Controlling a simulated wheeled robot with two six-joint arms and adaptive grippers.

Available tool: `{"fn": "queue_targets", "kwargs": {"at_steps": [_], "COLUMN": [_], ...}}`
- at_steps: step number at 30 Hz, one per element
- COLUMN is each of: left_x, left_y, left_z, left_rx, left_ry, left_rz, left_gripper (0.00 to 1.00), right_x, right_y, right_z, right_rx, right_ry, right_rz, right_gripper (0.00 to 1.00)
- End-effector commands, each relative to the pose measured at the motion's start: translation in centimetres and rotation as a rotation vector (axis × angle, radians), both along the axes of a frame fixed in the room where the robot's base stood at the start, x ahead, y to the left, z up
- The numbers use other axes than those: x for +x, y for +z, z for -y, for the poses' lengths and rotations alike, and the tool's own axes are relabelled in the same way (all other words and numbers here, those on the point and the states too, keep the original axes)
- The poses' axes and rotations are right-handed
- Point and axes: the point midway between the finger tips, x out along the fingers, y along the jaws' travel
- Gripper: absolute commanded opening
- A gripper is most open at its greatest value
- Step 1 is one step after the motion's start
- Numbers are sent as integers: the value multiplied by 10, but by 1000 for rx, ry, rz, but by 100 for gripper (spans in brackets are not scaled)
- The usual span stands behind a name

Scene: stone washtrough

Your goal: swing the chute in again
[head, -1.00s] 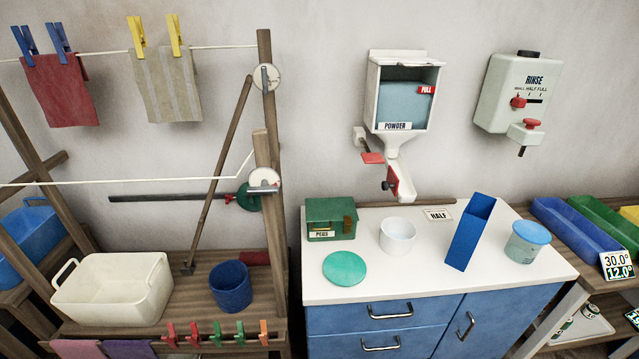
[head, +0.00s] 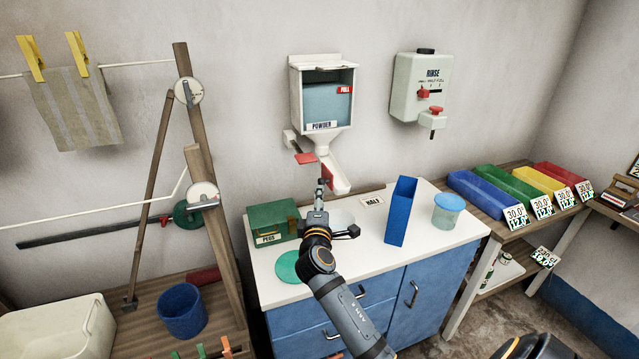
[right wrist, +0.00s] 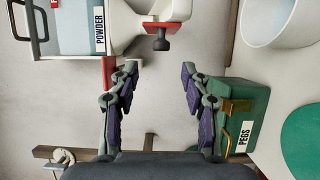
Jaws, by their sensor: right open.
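The white powder dispenser (head: 322,98) hangs on the wall. Its white chute (head: 338,180) slants down to the right from the funnel, above the counter. A red plate (head: 327,174) sits on the chute; in the right wrist view the plate (right wrist: 168,28) carries a dark knob (right wrist: 160,43). My right gripper (head: 320,188) is just below and left of the chute. In the right wrist view my right gripper (right wrist: 158,76) is open and empty, with the knob ahead of its fingertips, apart from them. The red paddle (right wrist: 108,72) of the dispenser shows by the left finger. My left gripper is not in view.
A green pegs box (head: 272,222) stands left of my right gripper. A white bowl (head: 342,216) is partly hidden behind it. A blue upright container (head: 401,210) and a lidded tub (head: 448,210) stand to the right. The rinse dispenser (head: 420,88) hangs on the wall.

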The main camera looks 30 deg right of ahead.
Motion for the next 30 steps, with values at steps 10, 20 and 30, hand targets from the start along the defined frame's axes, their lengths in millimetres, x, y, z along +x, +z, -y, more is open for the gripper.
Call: {"fn": "queue_targets", "kwargs": {"at_steps": [10,20,30], "left_x": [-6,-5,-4], "left_y": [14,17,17], "left_z": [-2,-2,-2], "left_rx": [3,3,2], "left_ry": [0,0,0], "left_rz": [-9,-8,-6], "left_gripper": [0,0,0], "right_x": [55,80,80], "right_y": [3,0,0], "right_z": [41,59,59], "right_rx": [1,4,5], "right_ry": [-2,-1,-1], "right_rz": [-1,-1,0], "right_gripper": [47,47,29]}}
